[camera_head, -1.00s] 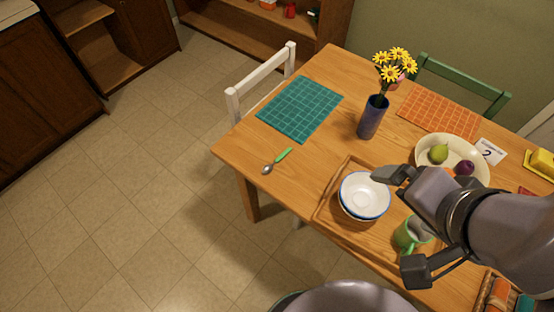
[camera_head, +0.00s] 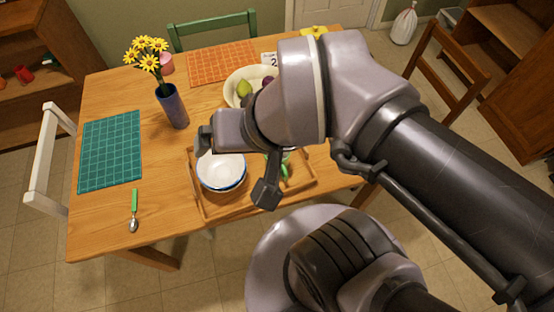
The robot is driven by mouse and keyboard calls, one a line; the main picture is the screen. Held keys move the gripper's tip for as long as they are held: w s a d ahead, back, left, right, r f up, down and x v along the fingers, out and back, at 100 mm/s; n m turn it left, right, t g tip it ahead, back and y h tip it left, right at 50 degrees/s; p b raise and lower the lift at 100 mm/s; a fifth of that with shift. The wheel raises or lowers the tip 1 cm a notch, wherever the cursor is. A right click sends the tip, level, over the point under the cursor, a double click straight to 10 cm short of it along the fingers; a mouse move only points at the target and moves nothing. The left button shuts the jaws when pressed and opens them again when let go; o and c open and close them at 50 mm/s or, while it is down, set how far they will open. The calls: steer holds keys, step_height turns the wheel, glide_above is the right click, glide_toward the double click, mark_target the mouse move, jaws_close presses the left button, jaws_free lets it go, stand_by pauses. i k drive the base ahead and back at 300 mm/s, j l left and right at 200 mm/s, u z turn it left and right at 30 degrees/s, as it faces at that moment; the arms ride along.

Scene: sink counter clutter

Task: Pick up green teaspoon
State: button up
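The green teaspoon (camera_head: 134,204) lies on the wooden table near its front left edge. Its green handle points away from the edge and its metal bowl lies nearest the edge. My gripper (camera_head: 234,168) is over the wooden tray, to the right of the teaspoon and apart from it. Its two fingers are spread wide and I see nothing held between them. My arm reaches in from the right and hides part of the table.
White bowls (camera_head: 221,172) stand in the wooden tray (camera_head: 197,205), with a green mug (camera_head: 284,166) partly hidden behind my gripper. A blue vase (camera_head: 173,107) with yellow flowers stands behind. A teal placemat (camera_head: 111,150) lies left. Bare tabletop surrounds the teaspoon.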

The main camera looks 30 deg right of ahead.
mark_target(133, 224)
steer(key=i+j+z, duration=0.1)
steer(key=j+z, duration=0.2)
steer(key=j, duration=1.15)
steer(key=j+z, duration=0.3)
steer(key=j, duration=1.1)
